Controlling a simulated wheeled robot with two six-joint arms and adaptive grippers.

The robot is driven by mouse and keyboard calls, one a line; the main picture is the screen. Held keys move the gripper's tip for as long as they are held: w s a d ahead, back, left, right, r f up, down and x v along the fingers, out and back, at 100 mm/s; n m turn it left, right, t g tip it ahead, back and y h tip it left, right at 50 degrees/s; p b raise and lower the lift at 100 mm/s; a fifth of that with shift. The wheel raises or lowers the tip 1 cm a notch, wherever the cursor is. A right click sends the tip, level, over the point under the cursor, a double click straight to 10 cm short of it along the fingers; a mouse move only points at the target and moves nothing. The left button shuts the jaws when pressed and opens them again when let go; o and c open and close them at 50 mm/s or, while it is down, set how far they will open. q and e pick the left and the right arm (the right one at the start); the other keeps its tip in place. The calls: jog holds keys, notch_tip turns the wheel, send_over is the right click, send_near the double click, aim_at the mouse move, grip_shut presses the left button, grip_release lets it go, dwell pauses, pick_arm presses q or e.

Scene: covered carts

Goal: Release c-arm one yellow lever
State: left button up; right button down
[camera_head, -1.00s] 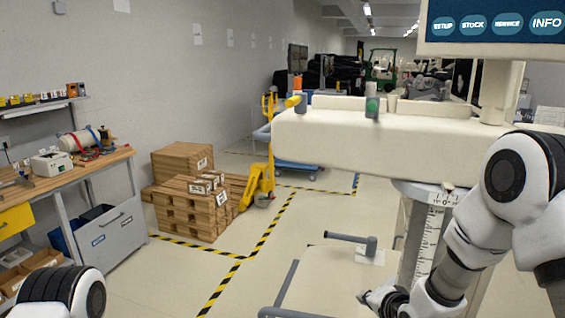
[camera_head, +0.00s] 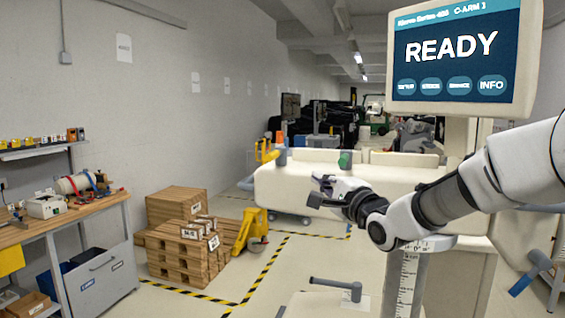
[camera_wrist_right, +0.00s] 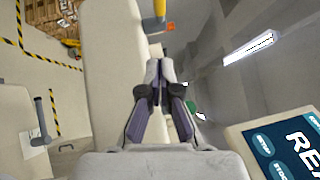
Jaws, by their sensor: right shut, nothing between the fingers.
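The yellow lever (camera_head: 269,155) is at the left end of the white C-arm body (camera_head: 300,188), beside a grey post with an orange cap (camera_head: 280,140). It is small in the head view. In the right wrist view the yellow lever (camera_wrist_right: 160,9) shows at the top, beyond the fingertips. My right gripper (camera_head: 321,190) is in front of the white body, right of the lever and apart from it. In the wrist view its fingers (camera_wrist_right: 158,66) are together with nothing between them. My left gripper is out of view.
A screen (camera_head: 458,50) reading "READY" and "C-ARM 1" hangs above right. A green knob (camera_head: 345,159) sits on the white body. A grey handle (camera_head: 338,287) is low in front. Pallets with boxes (camera_head: 185,250) and a workbench (camera_head: 70,215) stand left.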

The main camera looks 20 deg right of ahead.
jog(key=p, duration=0.5)
send_near(277, 157)
jog(key=w+d, duration=0.2)
jog(key=w, duration=0.2)
jog(key=w+a+p, duration=0.1)
jog(key=a+r+p, duration=0.1)
jog(key=shift+w+a+r, duration=0.15)
jog(key=shift+w+a, duration=0.1)
jog(key=shift+w, duration=0.15)
jog(key=shift+a, duration=0.3)
jog(key=shift+w, duration=0.1)
jog(key=shift+d, duration=0.1)
